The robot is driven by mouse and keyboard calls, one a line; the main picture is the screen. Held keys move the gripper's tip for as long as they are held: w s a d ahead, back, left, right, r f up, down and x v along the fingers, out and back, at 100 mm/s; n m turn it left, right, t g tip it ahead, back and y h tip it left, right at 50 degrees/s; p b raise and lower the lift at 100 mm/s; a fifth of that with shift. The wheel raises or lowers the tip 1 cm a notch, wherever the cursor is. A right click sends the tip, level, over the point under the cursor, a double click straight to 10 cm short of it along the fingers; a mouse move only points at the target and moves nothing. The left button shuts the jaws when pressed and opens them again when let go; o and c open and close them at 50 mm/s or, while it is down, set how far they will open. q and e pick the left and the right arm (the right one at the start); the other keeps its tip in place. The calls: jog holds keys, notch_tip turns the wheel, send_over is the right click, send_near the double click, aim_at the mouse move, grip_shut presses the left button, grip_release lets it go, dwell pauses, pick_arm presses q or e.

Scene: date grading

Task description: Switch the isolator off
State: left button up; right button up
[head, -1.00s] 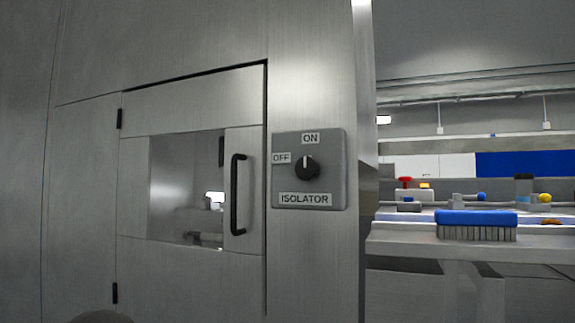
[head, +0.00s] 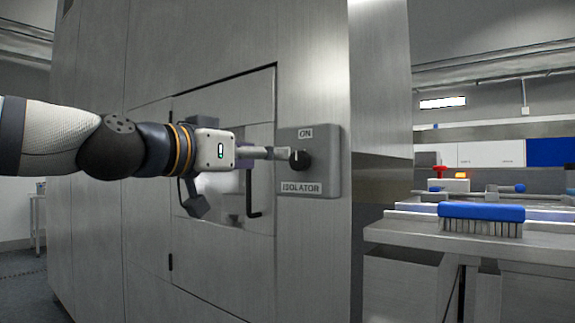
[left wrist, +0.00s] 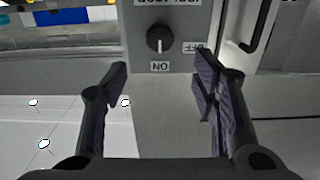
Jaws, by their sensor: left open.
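The isolator is a grey plate (head: 328,170) on the steel cabinet, with a round black knob (head: 299,160) and ON and ISOLATOR labels. The knob's white mark points to ON. In the left wrist view the plate appears upside down, and the knob (left wrist: 160,39) has its mark toward ON. My left gripper (head: 284,153) reaches in from the left, its fingers close to the knob. It hides the OFF label in the head view. In the left wrist view my left gripper (left wrist: 162,78) is open and empty, with the knob beyond and between its fingertips. My right gripper is not in view.
A cabinet door with a window and black handle (head: 252,212) is left of the isolator, partly behind my left arm. To the right, a bench (head: 400,232) carries a blue brush (head: 480,213) and other small items. Space between cabinet and bench looks narrow.

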aim_at(297, 159)
pick_arm(q)
jog(key=x, duration=1)
jog(key=shift+w+f, duration=0.1)
jog(key=shift+d, duration=0.1)
jog(key=c, duration=1.2)
